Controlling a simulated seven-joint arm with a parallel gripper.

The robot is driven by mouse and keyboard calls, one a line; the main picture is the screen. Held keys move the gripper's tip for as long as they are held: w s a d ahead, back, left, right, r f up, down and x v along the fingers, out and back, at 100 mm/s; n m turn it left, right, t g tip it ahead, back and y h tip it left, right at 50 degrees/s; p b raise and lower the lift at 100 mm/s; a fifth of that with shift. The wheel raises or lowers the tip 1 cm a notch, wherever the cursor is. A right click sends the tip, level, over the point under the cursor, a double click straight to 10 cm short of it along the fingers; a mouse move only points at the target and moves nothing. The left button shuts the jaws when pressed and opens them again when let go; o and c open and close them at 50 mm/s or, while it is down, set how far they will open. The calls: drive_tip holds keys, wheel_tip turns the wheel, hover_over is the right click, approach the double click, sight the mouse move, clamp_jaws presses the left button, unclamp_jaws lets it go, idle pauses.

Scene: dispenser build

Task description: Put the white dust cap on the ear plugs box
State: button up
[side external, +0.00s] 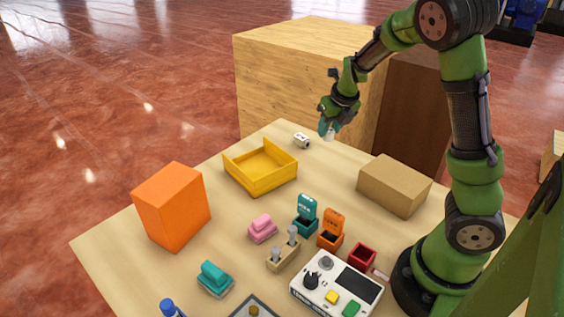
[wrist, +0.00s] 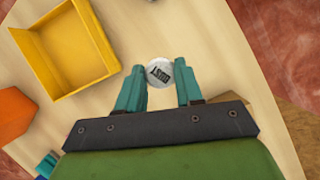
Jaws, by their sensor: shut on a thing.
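My gripper (wrist: 160,80) has teal fingers, and they are closed around a white round cap (wrist: 159,73) with dark lettering that looks like "DUST". In the side external view my gripper (side external: 327,130) is above the far part of the table, and the cap shows only as a small pale patch at its fingertips. Small open boxes stand near the table's middle: a teal one (side external: 305,226) and an orange one (side external: 330,240), each with a raised lettered lid, and a red one (side external: 362,256). The lettering is too small to read, so I cannot tell which is the ear plugs box.
A yellow tray (side external: 262,182) is empty, left of my gripper. An orange block (side external: 172,207), a tan box (side external: 394,186), a pink piece (side external: 262,229), a wooden peg block (side external: 284,254) and a control panel (side external: 336,287) occupy the table.

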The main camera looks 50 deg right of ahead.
drive_tip(key=a+r+n+y, duration=0.25)
drive_tip(key=a+n, duration=0.25)
drive_tip(key=a, duration=0.7)
drive_tip(key=a+r+n+g+y, duration=0.1)
drive_tip(key=a+r+n, duration=0.3)
drive_tip(key=a, duration=0.7)
drive_tip(key=a+r+n+y, duration=0.25)
drive_tip(key=a+n, duration=0.25)
drive_tip(key=a, duration=0.7)
hover_over(161, 182)
drive_tip(key=s+d, duration=0.1)
drive_tip(key=shift+s+d+f+h, duration=0.1)
drive_tip(key=shift+s+f+h, duration=0.15)
drive_tip(key=shift+f, duration=0.35)
drive_tip(key=shift+w+f, duration=0.1)
drive_tip(key=shift+f, duration=1.6)
drive_tip(key=shift+f, duration=0.15)
drive_tip(key=o, duration=1)
